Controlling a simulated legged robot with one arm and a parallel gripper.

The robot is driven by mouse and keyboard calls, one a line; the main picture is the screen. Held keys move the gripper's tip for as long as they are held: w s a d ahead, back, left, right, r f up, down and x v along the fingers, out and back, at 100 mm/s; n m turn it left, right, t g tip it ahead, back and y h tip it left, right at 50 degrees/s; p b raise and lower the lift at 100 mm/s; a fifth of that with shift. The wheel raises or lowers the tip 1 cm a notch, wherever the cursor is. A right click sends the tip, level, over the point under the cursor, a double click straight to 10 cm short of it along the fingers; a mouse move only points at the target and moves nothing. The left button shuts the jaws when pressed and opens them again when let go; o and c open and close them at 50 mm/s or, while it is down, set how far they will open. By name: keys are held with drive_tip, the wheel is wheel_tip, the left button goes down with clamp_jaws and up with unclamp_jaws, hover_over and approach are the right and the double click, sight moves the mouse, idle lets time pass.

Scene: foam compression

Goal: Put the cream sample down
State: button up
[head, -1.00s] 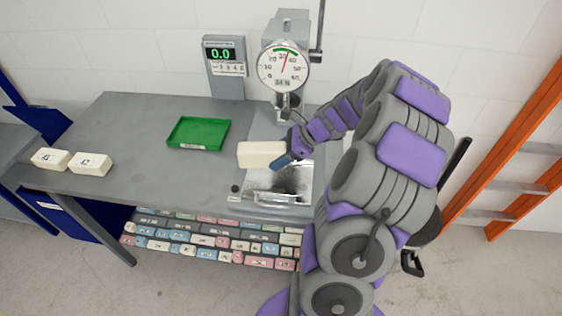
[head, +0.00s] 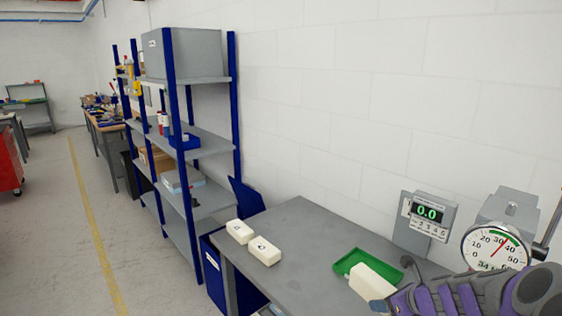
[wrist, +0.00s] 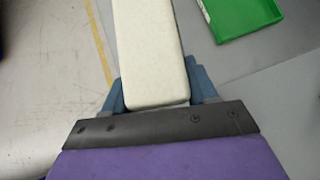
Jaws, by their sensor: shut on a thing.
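My gripper (wrist: 155,95) is shut on a cream block (wrist: 150,50), with one blue finger on each side of it in the wrist view. In the head view the held cream block (head: 371,282) shows at the lower right, in front of the green tray. My gripper's fingers are partly hidden there by my arm. Two more cream blocks, one on the left (head: 240,231) and one on the right (head: 265,251), lie side by side near the left end of the grey table (head: 310,245). They carry small dark marks.
The green tray (head: 343,261) lies on the table; it also shows in the wrist view (wrist: 238,14). A dial gauge (head: 494,249) and a digital readout showing 0.0 (head: 428,213) stand at the right. Blue-post shelves (head: 187,120) stand beyond the table's left end. Bare tabletop surrounds the two blocks.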

sight(354, 290)
drive_tip(key=w+a+m, duration=0.1)
drive_tip(key=a, duration=0.1)
drive_tip(key=w+a+m+h, duration=0.1)
drive_tip(key=a, duration=0.2)
drive_tip(key=w+a+h, duration=0.1)
drive_tip(key=a, duration=0.2)
drive_tip(key=shift+w+r+m+t, duration=0.2)
drive_tip(key=shift+r+m+t, duration=0.05)
drive_tip(key=shift+m+t, duration=0.15)
drive_tip(key=a+r+m+h, duration=0.2)
drive_tip(key=a+m, duration=0.1)
drive_tip(key=a, duration=0.2)
drive_tip(key=shift+w+a, duration=0.3)
drive_tip(key=shift+a, duration=0.05)
